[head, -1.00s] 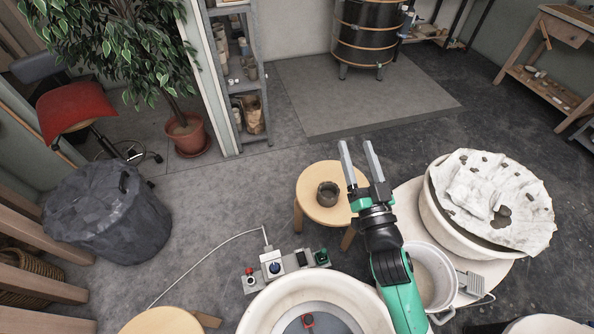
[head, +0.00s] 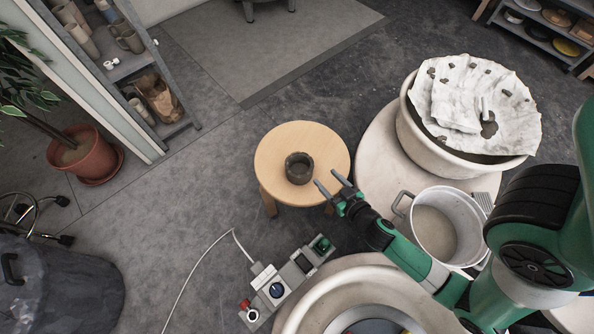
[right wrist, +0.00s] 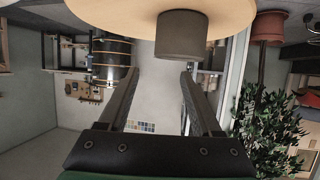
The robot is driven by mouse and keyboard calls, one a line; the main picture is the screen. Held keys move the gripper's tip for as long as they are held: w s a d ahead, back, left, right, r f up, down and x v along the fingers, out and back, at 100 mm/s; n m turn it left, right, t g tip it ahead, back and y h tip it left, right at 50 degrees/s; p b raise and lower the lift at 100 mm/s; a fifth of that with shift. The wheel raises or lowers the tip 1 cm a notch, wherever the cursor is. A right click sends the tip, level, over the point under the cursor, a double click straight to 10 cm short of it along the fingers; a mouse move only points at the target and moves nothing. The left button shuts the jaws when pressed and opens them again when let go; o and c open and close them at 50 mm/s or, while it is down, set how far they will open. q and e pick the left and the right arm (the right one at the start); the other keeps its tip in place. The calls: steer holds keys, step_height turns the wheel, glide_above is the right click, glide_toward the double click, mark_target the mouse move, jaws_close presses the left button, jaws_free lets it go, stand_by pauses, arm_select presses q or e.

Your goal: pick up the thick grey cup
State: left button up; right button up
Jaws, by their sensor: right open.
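The thick grey cup (head: 299,168) stands upright on a small round wooden stool (head: 282,142). My right gripper (head: 327,178) is open and empty, at the lower right of the cup in the head view, its fingers pointing toward the cup. In the right wrist view, which is upside down, the cup (right wrist: 181,36) hangs below the stool top in the picture, just beyond the open fingertips (right wrist: 160,72) and nearer the right finger. The cup is not between the fingers. My left gripper is not in view.
A control box (head: 277,290) with a cable and a pale wheel basin (head: 297,316) lie in front of the stool. A white bucket (head: 468,213) and a cloth-covered basin (head: 415,128) are to the right. The floor left of the stool is clear.

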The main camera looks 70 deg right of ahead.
steer(key=p, duration=0.2)
glide_toward(306, 158)
steer(key=x, duration=0.3)
steer(key=shift+w+d, duration=0.1)
steer(key=shift+d, duration=0.05)
steer(key=shift+b+x, duration=0.45)
steer(key=shift+x, duration=2.3)
steer(key=shift+f, duration=0.2)
steer(key=shift+c, duration=0.3)
jaws_close()
